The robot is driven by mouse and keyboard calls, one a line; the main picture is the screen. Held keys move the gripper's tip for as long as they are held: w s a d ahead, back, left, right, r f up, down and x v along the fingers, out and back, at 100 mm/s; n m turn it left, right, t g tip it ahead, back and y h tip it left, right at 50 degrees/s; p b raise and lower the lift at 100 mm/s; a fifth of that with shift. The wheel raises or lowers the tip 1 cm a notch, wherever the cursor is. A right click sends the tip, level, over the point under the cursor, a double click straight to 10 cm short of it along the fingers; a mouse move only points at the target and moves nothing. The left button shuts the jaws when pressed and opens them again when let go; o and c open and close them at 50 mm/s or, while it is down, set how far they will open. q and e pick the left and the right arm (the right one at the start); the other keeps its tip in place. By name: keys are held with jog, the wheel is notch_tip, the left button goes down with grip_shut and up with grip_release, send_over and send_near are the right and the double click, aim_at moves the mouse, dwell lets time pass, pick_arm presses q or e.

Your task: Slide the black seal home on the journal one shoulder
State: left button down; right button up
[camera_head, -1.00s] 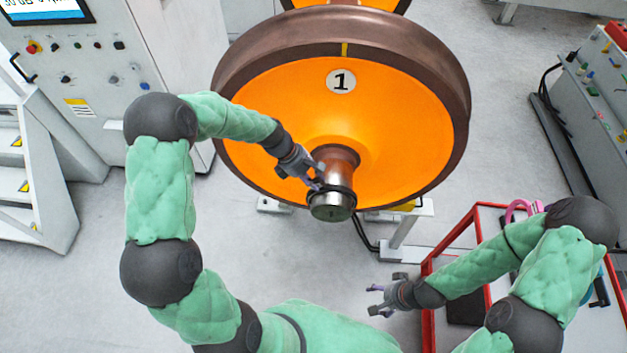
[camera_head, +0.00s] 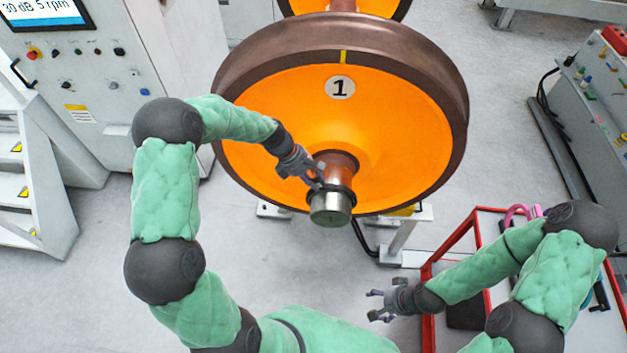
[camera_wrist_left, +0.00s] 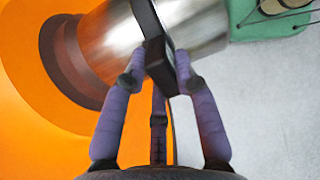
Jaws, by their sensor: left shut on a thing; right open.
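The black seal (camera_head: 345,194) is a dark ring around the steel journal (camera_head: 331,209) that sticks out of the orange wheel marked 1. Bare steel shows on the outer side of the ring. In the left wrist view the seal (camera_wrist_left: 158,58) has bare journal (camera_wrist_left: 112,42) on both sides and stands apart from the brown shoulder (camera_wrist_left: 72,62) at the wheel. My left gripper (camera_head: 318,179) is shut on the seal's rim; its purple fingers (camera_wrist_left: 160,85) show in the left wrist view. My right gripper (camera_head: 376,304) is open and empty, away from the journal.
A red-framed cart (camera_head: 428,290) stands under my right arm. A grey control cabinet (camera_head: 85,85) with a screen is at the left, and another grey console (camera_head: 590,100) at the right. A support stand (camera_head: 397,235) is below the wheel. Floor is clear in front.

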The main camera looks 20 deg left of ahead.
pick_arm(q)
jog(key=shift+w+a+p, duration=0.1)
jog(key=shift+w+a, duration=0.35)
jog(key=shift+w, duration=1.05)
jog(key=shift+w+a+p, duration=0.1)
jog(key=shift+w+a, duration=0.3)
jog(key=shift+w, duration=1.05)
jog(key=shift+w+a+p, duration=0.1)
jog(key=shift+w+a, duration=0.35)
jog(key=shift+w, duration=1.05)
jog(key=c, duration=0.9)
grip_release()
jog(key=v, duration=1.2)
